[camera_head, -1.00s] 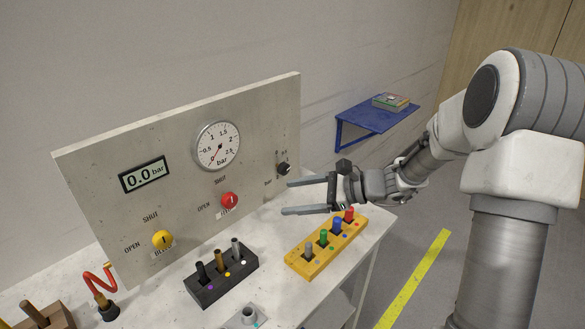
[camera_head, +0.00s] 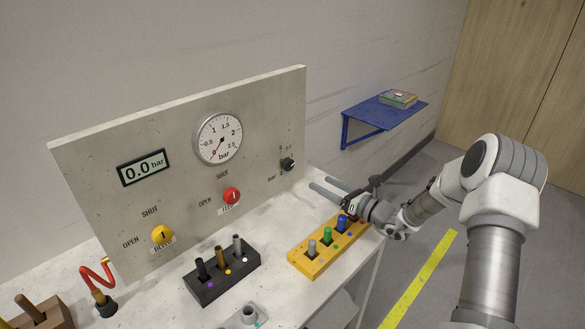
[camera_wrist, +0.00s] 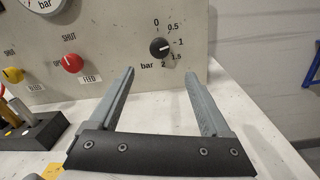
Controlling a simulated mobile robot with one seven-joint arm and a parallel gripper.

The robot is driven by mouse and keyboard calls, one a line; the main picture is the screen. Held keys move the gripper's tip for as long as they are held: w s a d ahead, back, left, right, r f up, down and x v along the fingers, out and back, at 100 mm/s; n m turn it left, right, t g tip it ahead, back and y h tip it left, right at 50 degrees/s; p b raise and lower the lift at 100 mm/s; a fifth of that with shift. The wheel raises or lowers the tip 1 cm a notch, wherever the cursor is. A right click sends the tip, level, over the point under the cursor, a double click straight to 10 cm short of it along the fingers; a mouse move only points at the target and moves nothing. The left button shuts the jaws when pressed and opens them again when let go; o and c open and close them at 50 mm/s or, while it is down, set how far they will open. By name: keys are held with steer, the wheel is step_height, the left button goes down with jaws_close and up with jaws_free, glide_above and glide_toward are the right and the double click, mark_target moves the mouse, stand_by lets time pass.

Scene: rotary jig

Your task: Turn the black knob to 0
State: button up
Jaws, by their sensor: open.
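The black knob (camera_head: 288,164) sits on the right end of the upright grey panel. In the wrist view the knob (camera_wrist: 159,47) is surrounded by a scale from 0 at the top through 0.5, 1 and 1.5 to 2 bar. Its white mark points right, roughly toward 1. My gripper (camera_head: 320,184) is open and empty, below and to the right of the knob, low over the white table. In the wrist view its two fingers (camera_wrist: 159,76) point at the panel, with the knob above the gap between them. They are apart from the knob.
The panel (camera_head: 100,165) also carries a red FEED knob (camera_head: 231,196), a yellow BLEED knob (camera_head: 162,236), a round gauge (camera_head: 218,139) and a display (camera_head: 143,168) reading 0.0 bar. A yellow block (camera_head: 305,262) with coloured pegs stands close to my gripper. A black peg block (camera_head: 222,280) stands further left.

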mark_target(291, 167)
steer(key=x, duration=1.3)
jaws_close()
